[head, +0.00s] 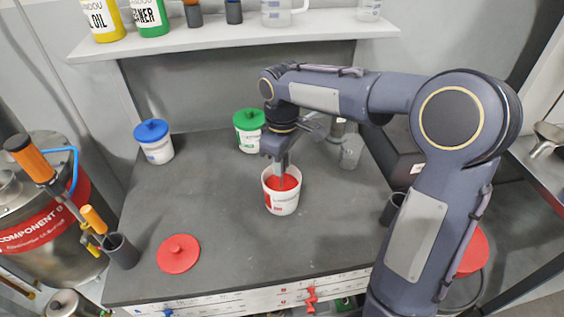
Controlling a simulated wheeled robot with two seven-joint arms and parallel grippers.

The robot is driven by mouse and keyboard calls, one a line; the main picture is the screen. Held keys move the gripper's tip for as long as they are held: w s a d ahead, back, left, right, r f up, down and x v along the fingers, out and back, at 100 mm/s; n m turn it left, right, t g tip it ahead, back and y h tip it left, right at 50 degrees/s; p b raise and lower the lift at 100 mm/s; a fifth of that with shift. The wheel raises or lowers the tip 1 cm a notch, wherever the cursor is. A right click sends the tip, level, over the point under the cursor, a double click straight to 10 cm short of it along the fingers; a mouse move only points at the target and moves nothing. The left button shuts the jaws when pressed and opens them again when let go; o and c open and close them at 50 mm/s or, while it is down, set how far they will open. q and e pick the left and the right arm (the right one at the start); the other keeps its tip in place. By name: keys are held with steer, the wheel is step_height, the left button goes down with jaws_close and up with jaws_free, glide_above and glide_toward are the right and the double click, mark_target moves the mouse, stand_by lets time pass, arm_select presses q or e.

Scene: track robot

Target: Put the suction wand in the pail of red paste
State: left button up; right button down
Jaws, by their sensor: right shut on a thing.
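The white pail of red paste (281,201) stands open and upright near the middle of the dark bench, with red paste (288,182) inside. My right gripper (282,158) is directly above it, pointing down, and is shut on a slim grey piece that appears to be the suction wand (282,170). The grey lower end reaches into the pail's mouth at the red paste. The gripper and arm hide most of the wand, so where finger ends and wand begins is unclear. My left gripper is out of view.
A red lid (178,254) lies on the bench at front left. A blue-lidded tub (155,142) and a green-lidded tub (249,130) stand behind. A clear beaker (350,152) is at right. A shelf (230,38) overhangs the back. The bench's left middle is clear.

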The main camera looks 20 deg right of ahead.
steer(key=shift+f, duration=0.1)
steer(key=shift+f, duration=0.1)
steer(key=c, duration=1.3)
jaws_free()
